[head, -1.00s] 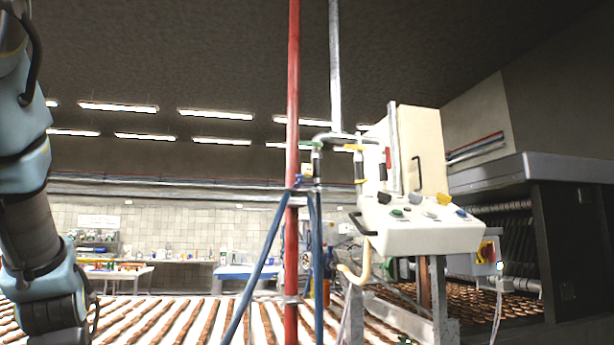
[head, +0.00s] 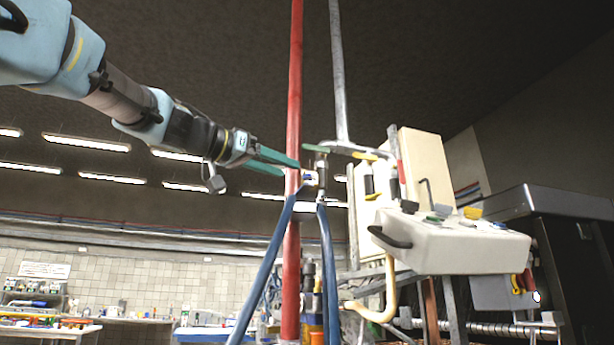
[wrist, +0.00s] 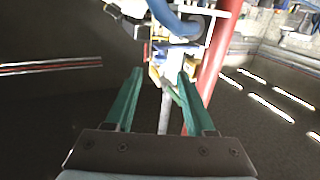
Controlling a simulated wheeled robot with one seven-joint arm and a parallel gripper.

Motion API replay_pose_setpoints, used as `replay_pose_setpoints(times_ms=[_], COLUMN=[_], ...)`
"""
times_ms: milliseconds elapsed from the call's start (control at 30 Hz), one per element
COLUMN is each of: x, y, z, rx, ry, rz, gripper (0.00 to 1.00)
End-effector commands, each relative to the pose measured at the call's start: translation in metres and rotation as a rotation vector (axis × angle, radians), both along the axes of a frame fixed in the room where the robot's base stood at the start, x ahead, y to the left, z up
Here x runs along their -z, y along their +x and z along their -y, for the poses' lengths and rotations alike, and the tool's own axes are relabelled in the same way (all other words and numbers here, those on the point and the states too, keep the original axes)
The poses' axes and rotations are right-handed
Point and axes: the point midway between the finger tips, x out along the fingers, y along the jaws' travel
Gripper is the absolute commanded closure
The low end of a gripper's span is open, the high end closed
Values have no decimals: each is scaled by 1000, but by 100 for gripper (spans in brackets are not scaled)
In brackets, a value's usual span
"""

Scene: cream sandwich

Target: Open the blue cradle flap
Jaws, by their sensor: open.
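My gripper (head: 290,169) has two long teal fingers, open and with nothing visible between them. It reaches from the upper left to the red pole, its tips overlapping the pole in the head view. A small blue part (head: 310,178), likely the blue cradle flap, sits just right of the tips, beside a dark hose fitting. In the wrist view a blue part (wrist: 178,48) lies just beyond the open fingertips (wrist: 160,76), near yellow and white pieces. Contact is not visible, and I cannot tell the flap's position.
The red pole (head: 293,240) stands upright beside the fingertips. Blue hoses (head: 262,265) hang below. A grey pipe (head: 338,80) rises behind. A cream control box (head: 455,245) with buttons and a handle stands to the right. Space left of the pole, below my arm, looks clear.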

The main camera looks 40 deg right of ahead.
Motion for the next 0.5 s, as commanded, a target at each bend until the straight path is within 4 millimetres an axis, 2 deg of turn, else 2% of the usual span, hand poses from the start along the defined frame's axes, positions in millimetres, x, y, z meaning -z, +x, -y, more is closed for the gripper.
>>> replay_pose_setpoints(times_ms=[100, 300, 500], x=[-4, -3, -1], y=[0, 2, 3], z=[25, 58, 76], rx=[3, 1, -1], ry=[3, 3, 2], rz=[-4, -5, -3], gripper=[46, 46, 46])
